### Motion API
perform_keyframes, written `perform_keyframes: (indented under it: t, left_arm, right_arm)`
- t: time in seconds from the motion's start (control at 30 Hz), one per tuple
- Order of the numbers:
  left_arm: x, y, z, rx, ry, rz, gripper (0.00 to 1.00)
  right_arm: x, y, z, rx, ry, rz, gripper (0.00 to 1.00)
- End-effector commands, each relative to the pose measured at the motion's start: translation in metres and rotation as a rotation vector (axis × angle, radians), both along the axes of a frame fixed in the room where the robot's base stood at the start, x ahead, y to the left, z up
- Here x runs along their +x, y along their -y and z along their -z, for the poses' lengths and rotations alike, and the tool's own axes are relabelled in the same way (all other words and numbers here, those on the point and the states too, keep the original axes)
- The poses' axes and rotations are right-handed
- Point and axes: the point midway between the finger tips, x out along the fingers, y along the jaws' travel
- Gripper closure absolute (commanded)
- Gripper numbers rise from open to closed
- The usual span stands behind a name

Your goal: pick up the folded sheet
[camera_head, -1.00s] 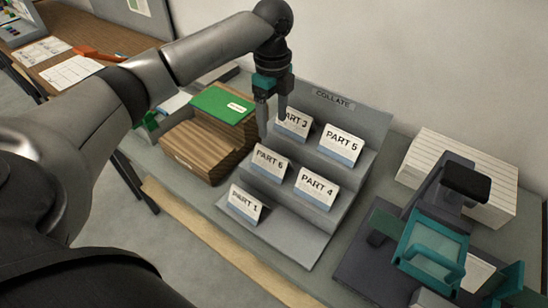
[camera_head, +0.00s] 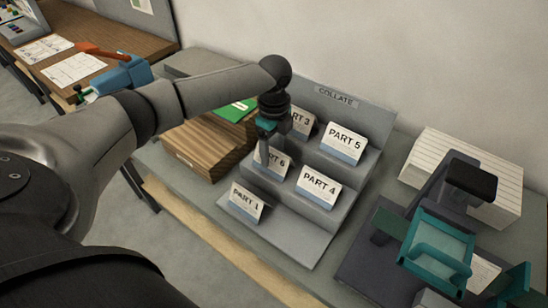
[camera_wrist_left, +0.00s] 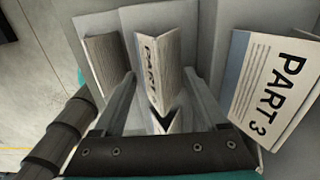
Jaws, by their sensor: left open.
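Folded white sheets with printed part labels and blue bands stand on a grey stepped rack marked COLLATE (camera_head: 290,235). They are PART 1 (camera_head: 246,203), PART 3 (camera_head: 303,122), PART 4 (camera_head: 318,187), PART 5 (camera_head: 343,144) and PART 6 (camera_head: 270,160). My left gripper (camera_head: 267,146) is over PART 6 and hides part of it. In the left wrist view its open fingers (camera_wrist_left: 158,78) lie either side of a folded sheet (camera_wrist_left: 160,62), label partly readable, which appears to be PART 6; contact cannot be told. PART 3 (camera_wrist_left: 265,85) stands to the right there. My right gripper is not in view.
A brown stack (camera_head: 205,145) with a green folder (camera_head: 237,110) is left of the rack. A teal and dark device (camera_head: 436,245) and a white stack (camera_head: 490,190) are to the right. A wooden desk (camera_head: 110,45) with papers and a blue item is at the back left.

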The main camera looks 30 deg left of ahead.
Motion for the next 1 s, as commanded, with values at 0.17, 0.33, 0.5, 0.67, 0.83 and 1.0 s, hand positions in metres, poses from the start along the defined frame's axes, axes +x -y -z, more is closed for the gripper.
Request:
perform_keyframes:
  t: [0.17, 0.33, 0.5, 0.67, 0.83, 1.0]
  left_arm:
    - [-0.0001, 0.0, -0.0004, 0.0, 0.0, 0.0, 0.37]
    - [-0.0001, -0.0001, -0.0006, 0.0, 0.0, 0.0, 0.56]
    - [-0.0001, -0.0002, -0.0007, 0.0, 0.0, 0.0, 0.75]
    - [-0.0001, -0.0003, -0.0007, 0.0, 0.0, 0.0, 0.93]
    - [-0.0001, -0.0003, -0.0008, 0.0, 0.0, 0.0, 1.0]
    - [0.0, -0.0003, -0.0009, 0.0, 0.0, -0.001, 1.0]
  right_arm:
    - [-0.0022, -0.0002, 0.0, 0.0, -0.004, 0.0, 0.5]
    - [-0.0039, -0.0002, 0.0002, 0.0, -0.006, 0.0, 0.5]
    - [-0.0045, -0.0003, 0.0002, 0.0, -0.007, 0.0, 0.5]
    - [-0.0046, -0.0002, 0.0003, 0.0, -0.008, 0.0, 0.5]
    - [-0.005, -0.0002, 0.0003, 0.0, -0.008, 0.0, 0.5]
    - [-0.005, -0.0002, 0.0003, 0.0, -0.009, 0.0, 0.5]
